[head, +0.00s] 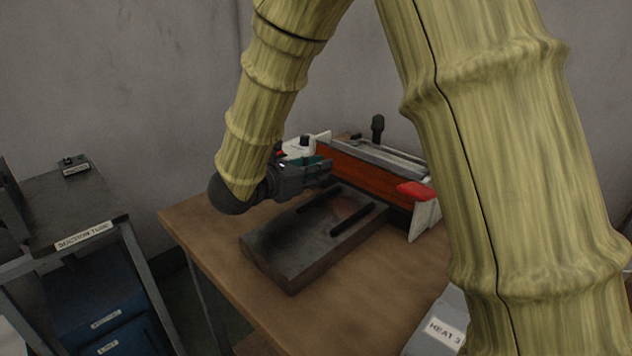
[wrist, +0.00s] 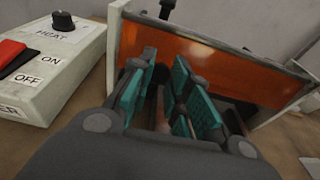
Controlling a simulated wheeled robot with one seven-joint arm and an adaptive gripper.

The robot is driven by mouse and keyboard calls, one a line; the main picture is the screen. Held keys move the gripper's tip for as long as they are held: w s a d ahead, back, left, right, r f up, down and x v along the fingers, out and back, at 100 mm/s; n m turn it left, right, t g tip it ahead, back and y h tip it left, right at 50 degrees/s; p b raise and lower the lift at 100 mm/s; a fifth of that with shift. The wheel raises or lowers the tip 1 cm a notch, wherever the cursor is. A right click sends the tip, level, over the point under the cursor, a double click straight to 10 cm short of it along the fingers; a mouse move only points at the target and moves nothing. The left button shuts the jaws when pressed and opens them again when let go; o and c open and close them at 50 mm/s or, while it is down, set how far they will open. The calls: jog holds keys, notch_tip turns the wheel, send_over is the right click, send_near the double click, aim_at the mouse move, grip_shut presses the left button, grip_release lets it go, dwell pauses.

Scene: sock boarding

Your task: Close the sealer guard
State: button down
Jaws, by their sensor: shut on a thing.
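The sealer guard (head: 365,175) is a translucent orange panel along the front of the sealer (head: 385,155), behind a dark grey slotted block. In the wrist view the guard (wrist: 210,65) stands upright right in front of my fingers, with pale end plates on both sides. My gripper (head: 322,172) is at the left part of the guard. Its teal finger pads (wrist: 165,90) are shut on a part of the guard at its front. That held part is mostly hidden between the pads.
A white control box (wrist: 55,65) with a knob and red-black switch is close on the left. The slotted block (head: 300,235) lies on the wooden table (head: 390,285). A red handle (head: 415,190) is at the sealer's right end. A dark shelf unit (head: 65,220) stands left.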

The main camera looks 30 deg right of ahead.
jog(key=shift+d+f+h+b, duration=0.25)
jog(key=shift+h+b, duration=0.25)
jog(key=shift+b, duration=0.55)
jog(key=shift+w, duration=0.1)
jog(key=c, duration=1.3)
grip_release()
jog(key=shift+a, duration=0.1)
jog(key=v, duration=1.2)
jog(key=shift+r, duration=0.1)
